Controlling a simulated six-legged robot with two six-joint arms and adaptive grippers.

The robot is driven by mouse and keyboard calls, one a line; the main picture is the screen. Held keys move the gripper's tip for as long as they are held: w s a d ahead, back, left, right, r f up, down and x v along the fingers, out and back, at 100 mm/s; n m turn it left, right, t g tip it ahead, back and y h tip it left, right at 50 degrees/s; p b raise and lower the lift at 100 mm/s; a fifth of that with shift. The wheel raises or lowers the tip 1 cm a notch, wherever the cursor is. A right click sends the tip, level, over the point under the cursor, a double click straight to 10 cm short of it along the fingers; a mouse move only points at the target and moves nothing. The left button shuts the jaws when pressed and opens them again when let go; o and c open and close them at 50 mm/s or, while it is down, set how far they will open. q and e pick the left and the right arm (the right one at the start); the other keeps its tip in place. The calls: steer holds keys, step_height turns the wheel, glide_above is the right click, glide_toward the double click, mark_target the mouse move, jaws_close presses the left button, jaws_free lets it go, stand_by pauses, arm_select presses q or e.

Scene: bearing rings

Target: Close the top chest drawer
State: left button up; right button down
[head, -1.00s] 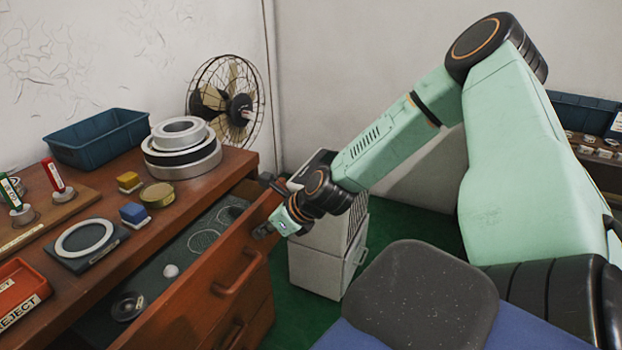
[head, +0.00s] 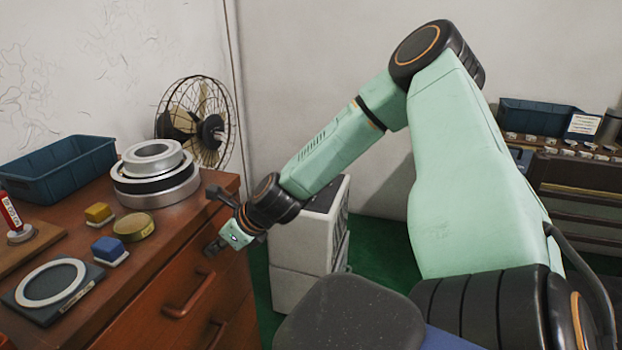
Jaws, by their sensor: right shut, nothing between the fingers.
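The wooden chest stands at the left with its top drawer (head: 160,290) pushed in. The drawer front sits below the chest top (head: 180,225), and no drawer interior shows. The drawer's handle (head: 188,297) is on the front. My right gripper (head: 213,247) is shut and empty, at the upper edge of the drawer front near its right end; I cannot tell whether it touches. My left gripper is not in view.
On the chest top are a blue bin (head: 60,170), stacked bearing rings (head: 155,175), a yellow block (head: 99,212), a blue block (head: 109,248), a brass tin (head: 134,228) and a ring on a dark plate (head: 50,283). A fan (head: 197,122) stands behind. A white cabinet (head: 305,245) stands right of the chest.

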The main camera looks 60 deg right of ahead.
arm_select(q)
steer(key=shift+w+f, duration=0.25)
arm_select(e)
steer(key=shift+w, duration=0.3)
steer(key=shift+w+r, duration=0.1)
steer(key=shift+r, duration=0.1)
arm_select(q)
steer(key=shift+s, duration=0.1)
arm_select(e)
steer(key=shift+d, duration=0.1)
